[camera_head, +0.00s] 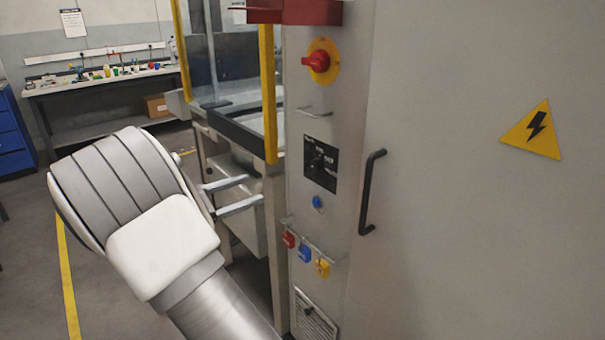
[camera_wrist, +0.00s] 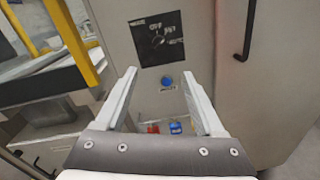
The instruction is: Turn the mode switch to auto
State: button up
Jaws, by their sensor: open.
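The mode switch (camera_head: 318,161) is a black rotary knob on a square black plate with white position labels, on the narrow front of the grey cabinet. In the wrist view the mode switch (camera_wrist: 158,41) is beyond my fingertips, near the top middle. Its labels are too blurred to read surely, and I cannot tell which position it points to. My gripper (camera_head: 229,195) is open and empty, to the left of the cabinet front in the head view. In the wrist view my gripper (camera_wrist: 160,85) has its two fingers spread wide, apart from the switch.
Red, blue and yellow padlocks (camera_head: 304,254) hang lower. A red-and-yellow rotary switch (camera_head: 319,61) is above. A black door handle (camera_head: 371,192) sticks out at right. A yellow post (camera_head: 268,95) stands left of the cabinet.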

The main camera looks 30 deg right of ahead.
aim_at(310, 168)
jog(key=d+b, duration=0.1)
jog(key=d, duration=0.4)
jog(key=w+d+b, duration=0.1)
jog(key=d, duration=1.1)
jog(key=shift+w+d+b, duration=0.15)
jog(key=shift+w+b, duration=0.1)
jog(key=shift+b, duration=0.15)
grip_shut()
